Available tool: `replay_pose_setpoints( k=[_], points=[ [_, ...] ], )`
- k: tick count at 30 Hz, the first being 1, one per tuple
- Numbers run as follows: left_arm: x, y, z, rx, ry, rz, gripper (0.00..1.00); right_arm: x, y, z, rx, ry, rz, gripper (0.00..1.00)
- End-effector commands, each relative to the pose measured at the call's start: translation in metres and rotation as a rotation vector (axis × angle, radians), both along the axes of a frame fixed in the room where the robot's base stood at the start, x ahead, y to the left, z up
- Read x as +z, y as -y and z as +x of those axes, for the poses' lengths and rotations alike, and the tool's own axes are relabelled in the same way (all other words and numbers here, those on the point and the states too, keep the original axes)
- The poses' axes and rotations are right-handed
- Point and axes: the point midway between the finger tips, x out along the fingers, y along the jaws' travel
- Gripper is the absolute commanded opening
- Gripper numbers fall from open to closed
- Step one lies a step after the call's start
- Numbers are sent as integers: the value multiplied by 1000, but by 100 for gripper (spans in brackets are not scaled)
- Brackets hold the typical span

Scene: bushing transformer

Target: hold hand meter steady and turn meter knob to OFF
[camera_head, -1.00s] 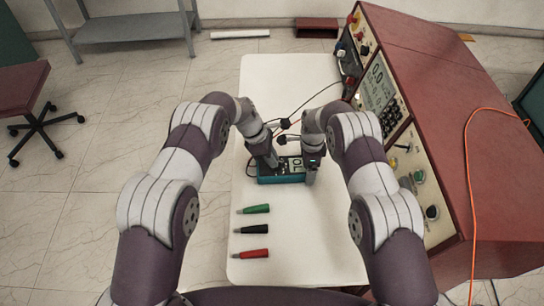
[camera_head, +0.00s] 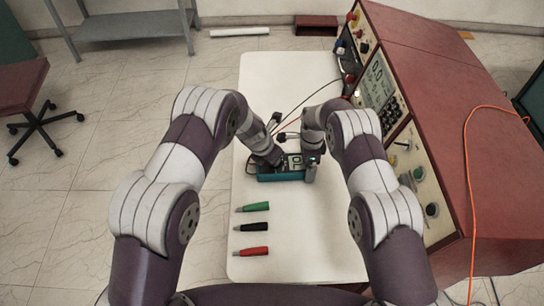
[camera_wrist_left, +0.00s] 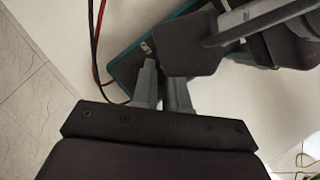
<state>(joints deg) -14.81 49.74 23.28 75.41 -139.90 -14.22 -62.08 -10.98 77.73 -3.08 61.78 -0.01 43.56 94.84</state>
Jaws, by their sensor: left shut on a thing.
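The teal-edged hand meter (camera_head: 284,177) lies on the white table, its light face partly showing between my two grippers. In the left wrist view its teal edge (camera_wrist_left: 123,57) shows, with much of its face covered. My left gripper (camera_head: 277,162) reaches down onto the left part of the meter face. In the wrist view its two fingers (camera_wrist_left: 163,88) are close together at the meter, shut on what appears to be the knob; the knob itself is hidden. My right gripper (camera_head: 311,168) is at the meter's right end, apparently shut on its body. The knob's setting is not readable.
Green (camera_head: 253,207), black (camera_head: 251,227) and red (camera_head: 251,252) plugs lie in front on the table. Thin leads run behind the meter. A red console (camera_head: 440,110) with a control panel stands along the right side. The table's front is mostly clear.

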Motion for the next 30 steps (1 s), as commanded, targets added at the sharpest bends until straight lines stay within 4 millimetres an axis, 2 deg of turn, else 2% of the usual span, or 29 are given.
replay_pose_setpoints(
  k=[13,30],
  points=[
    [0,2,-1,217,0,1,0,0,0,0,0,1,-1,48],
    [0,2,-2,250,1,-1,0,0,1,0,-2,0,0,48]
  ],
)
